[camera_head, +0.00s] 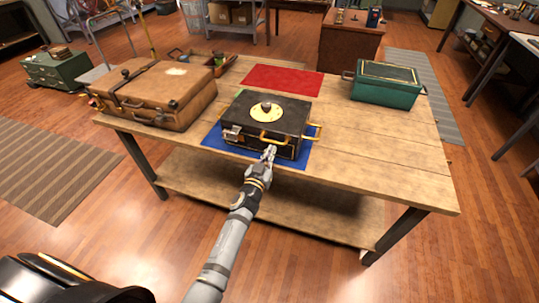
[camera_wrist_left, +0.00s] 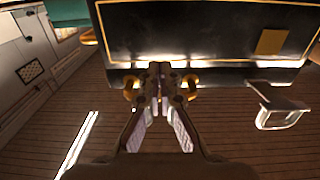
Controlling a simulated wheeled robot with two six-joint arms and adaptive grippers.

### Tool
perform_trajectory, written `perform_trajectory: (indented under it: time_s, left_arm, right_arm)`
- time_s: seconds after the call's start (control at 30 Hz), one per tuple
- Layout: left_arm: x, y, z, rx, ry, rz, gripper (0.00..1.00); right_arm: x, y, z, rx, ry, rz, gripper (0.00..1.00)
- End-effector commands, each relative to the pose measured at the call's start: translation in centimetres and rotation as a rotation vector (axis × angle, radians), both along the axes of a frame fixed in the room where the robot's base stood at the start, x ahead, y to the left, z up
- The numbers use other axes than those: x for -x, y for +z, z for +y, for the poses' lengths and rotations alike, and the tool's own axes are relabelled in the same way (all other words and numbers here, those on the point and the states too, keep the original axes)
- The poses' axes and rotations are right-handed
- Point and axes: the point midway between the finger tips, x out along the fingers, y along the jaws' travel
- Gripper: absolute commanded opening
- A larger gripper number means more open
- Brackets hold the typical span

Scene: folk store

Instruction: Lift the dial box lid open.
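The dial box (camera_head: 262,125) is a black case with gold trim on a blue mat (camera_head: 213,138) near the table's front edge. Its lid (camera_head: 293,113) is down and carries a round gold dial (camera_head: 267,112) with a dark red knob. A gold handle (camera_head: 272,141) is on the front. My left gripper (camera_head: 269,152) is at this front handle. In the left wrist view the left gripper (camera_wrist_left: 159,72) has its fingertips together against the dark box face (camera_wrist_left: 210,48), between the two gold handle ends (camera_wrist_left: 191,84). Whether the fingers pinch the handle bar is hidden. My right gripper is not in view.
A brown suitcase (camera_head: 160,92) stands left of the box. A green box (camera_head: 386,83) stands at the back right, and a red mat (camera_head: 282,79) lies behind. A small tray (camera_head: 222,68) of items is at the back left. The wooden table (camera_head: 375,150) is clear right of the box.

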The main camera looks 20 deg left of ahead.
Motion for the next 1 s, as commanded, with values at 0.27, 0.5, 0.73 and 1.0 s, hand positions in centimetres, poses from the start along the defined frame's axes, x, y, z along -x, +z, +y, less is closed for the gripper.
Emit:
perform_trajectory:
  time_s: [0.27, 0.5, 0.73, 1.0]
  left_arm:
    - [-0.9, 0.0, 0.0, -0.001, 0.000, 0.000, 0.00]
    - [-1.6, 0.0, -0.1, -0.001, 0.000, 0.000, 0.00]
    - [-2.3, 0.0, -0.1, 0.000, 0.000, 0.000, 0.00]
    - [-2.9, 0.0, -0.1, 0.000, 0.000, 0.000, 0.00]
  right_arm:
    - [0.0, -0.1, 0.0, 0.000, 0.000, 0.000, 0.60]
    - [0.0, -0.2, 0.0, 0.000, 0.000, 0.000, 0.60]
    - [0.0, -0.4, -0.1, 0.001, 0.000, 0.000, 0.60]
    - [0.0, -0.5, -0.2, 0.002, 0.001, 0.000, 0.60]
